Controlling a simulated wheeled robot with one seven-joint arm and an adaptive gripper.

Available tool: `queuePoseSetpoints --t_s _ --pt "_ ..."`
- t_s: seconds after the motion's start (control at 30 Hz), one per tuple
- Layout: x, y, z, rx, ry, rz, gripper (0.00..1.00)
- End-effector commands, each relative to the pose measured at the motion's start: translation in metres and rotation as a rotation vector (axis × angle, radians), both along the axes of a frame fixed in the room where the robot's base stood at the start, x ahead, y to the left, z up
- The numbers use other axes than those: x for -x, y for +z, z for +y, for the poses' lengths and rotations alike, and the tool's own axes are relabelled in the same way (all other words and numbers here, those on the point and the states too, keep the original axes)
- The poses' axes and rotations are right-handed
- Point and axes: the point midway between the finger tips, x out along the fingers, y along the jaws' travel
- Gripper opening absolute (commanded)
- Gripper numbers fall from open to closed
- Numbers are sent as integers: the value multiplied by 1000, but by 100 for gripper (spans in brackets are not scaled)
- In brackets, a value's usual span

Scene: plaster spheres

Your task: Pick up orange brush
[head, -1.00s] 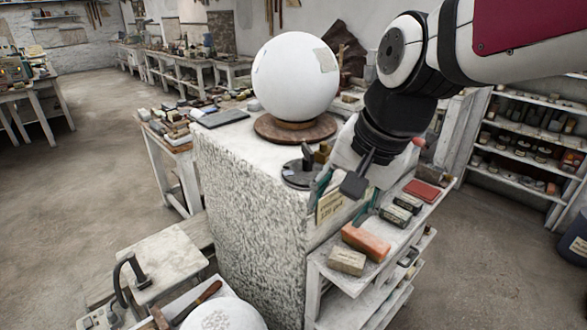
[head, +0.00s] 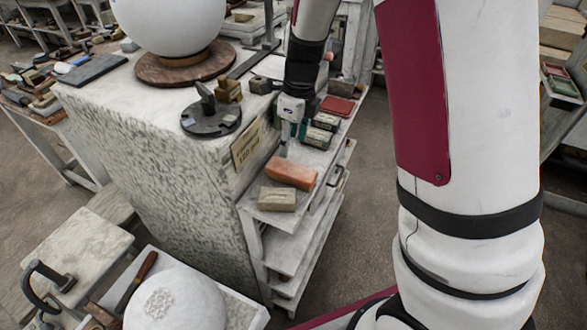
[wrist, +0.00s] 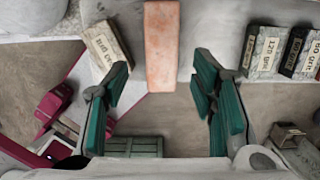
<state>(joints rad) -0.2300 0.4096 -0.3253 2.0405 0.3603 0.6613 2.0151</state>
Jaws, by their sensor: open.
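The orange item (head: 292,172) looks like a plain block rather than a brush. It lies on the top shelf of a small white rack (head: 262,217) beside the big stone pedestal. My gripper (head: 287,142) is just behind the block in the head view, pointing down. In the wrist view the orange block (wrist: 162,48) runs from the top edge down into the space between my green-padded fingers (wrist: 163,85). The fingers are wide apart and empty, one to each side of the block and not visibly touching it.
A beige block (head: 277,199) lies in front of the orange one. Dark labelled grit blocks (head: 318,138) and a red block (head: 337,105) lie behind it. The pedestal (head: 140,140) with a white sphere (head: 170,22) rises at left.

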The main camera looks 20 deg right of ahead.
Motion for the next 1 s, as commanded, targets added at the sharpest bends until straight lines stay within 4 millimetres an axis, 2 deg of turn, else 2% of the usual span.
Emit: queuePoseSetpoints --t_s 0.1,0.3,0.57,0.83,1.0 --pt "-1 -25 1 1 0 6 52" --pt "-3 -56 3 0 1 3 52" --pt "-3 -73 3 1 2 2 52" --pt "-2 -109 -2 0 3 3 52" --pt "-3 -119 -1 0 4 1 52"
